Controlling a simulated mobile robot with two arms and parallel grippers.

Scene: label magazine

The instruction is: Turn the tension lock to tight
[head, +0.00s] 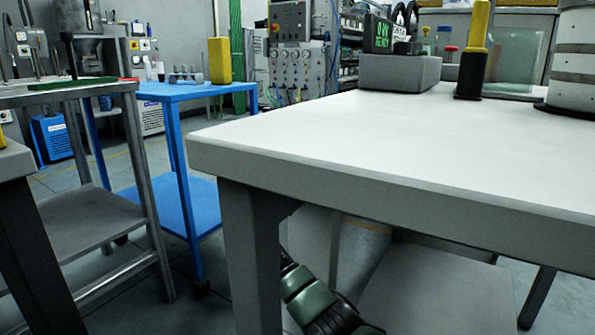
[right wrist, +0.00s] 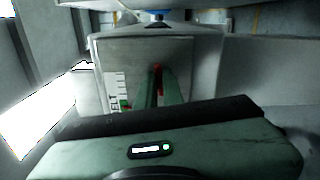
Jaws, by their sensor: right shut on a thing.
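A grey box-like housing (right wrist: 125,58) fills the middle of the right wrist view. A small red piece (right wrist: 157,70), which looks like the tension lock's handle, shows on its front face. My right gripper (right wrist: 163,84) reaches to this face and is shut on the red piece, most of which its fingers hide. A white marked label (right wrist: 116,88) with a green and a red mark is on the face, left of the fingers. The lock's setting cannot be read. My left gripper is in neither view.
In the head view a white-topped table (head: 360,140) fills the right side, with a grey block (head: 400,73) and a yellow-and-black post (head: 473,55) on it. Its edge stands above a green-and-black arm link of mine. A blue cart (head: 185,91) stands at left.

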